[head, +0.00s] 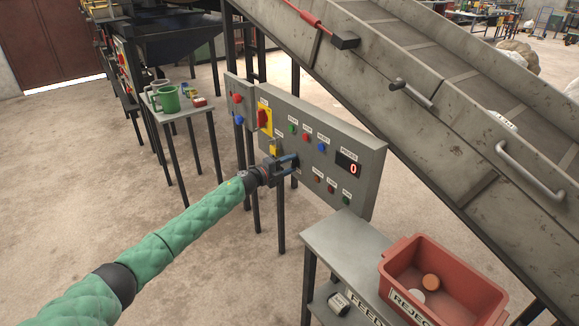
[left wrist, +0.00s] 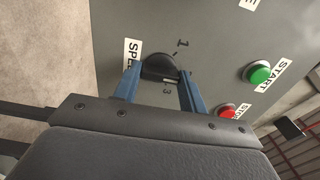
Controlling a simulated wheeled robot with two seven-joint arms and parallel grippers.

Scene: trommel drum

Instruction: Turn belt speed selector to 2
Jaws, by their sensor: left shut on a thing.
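The belt speed selector is a black rotary knob (left wrist: 158,67) on the grey control panel, seen in the left wrist view. A partly covered label starting "SPE" lies beside it, and scale marks 1 and 3 show around it. The 2 mark is not visible, and I cannot clearly tell where the knob points. My left gripper (head: 290,166) is at the lower left of the panel (head: 368,190) in the head view. Its blue fingers (left wrist: 160,76) are shut on the knob, one on each side. The knob is hidden in the head view. My right gripper is not in view.
The panel carries several buttons, including a green START button (left wrist: 260,72) and a red one (left wrist: 228,111), plus a display (head: 348,166) reading 0. A yellow-backed red switch (head: 263,117) sits left. A conveyor (head: 450,130) rises behind. A red bin (head: 440,262) stands front right.

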